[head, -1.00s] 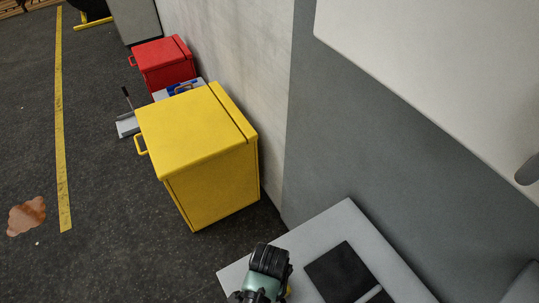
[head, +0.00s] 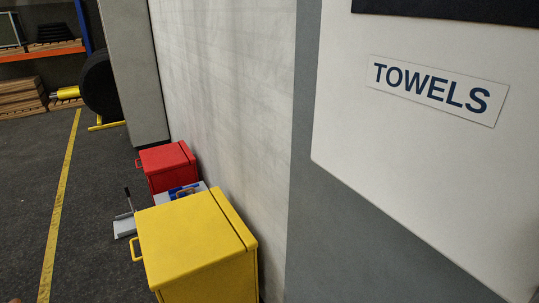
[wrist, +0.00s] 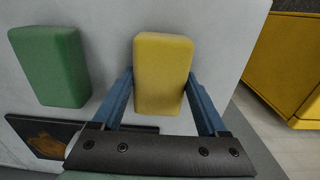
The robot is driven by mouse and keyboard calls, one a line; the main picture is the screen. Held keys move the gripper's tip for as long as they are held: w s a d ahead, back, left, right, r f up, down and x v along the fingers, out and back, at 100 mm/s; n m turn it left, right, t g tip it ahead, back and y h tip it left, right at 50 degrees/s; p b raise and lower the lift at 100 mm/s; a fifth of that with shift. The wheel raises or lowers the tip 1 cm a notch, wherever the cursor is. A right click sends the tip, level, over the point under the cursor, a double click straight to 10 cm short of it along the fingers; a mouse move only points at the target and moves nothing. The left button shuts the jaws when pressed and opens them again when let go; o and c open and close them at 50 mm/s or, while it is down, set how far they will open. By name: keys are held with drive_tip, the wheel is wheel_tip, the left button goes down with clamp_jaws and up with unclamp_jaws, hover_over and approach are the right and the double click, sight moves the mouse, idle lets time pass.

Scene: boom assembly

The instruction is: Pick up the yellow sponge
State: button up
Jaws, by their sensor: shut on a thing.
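The yellow sponge (wrist: 162,75) is a rounded block in the middle of the wrist view. My gripper (wrist: 163,88) has one blue finger on each side of it and is shut on it. The sponge appears over a light grey surface (wrist: 105,20); whether it touches that surface or is lifted, I cannot tell. In the head view neither the sponge nor my gripper shows.
A green sponge (wrist: 50,66) lies left of the yellow one. A dark tray-like item (wrist: 40,135) is below it. A yellow bin (head: 195,240) and a red bin (head: 168,166) stand along the wall. A "TOWELS" sign (head: 438,90) is at upper right.

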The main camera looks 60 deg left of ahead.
wheel_tip(320, 180, up, 10)
drive_tip(key=shift+b, duration=0.45)
drive_tip(key=w+d+f+b, duration=0.1)
drive_tip(key=w+d+b, duration=0.1)
drive_tip(key=w+d, duration=0.4)
drive_tip(key=w+d+f+n+b, duration=0.1)
drive_tip(key=w+d, duration=0.5)
drive_tip(key=d, duration=0.6)
drive_tip(key=shift+b, duration=0.75)
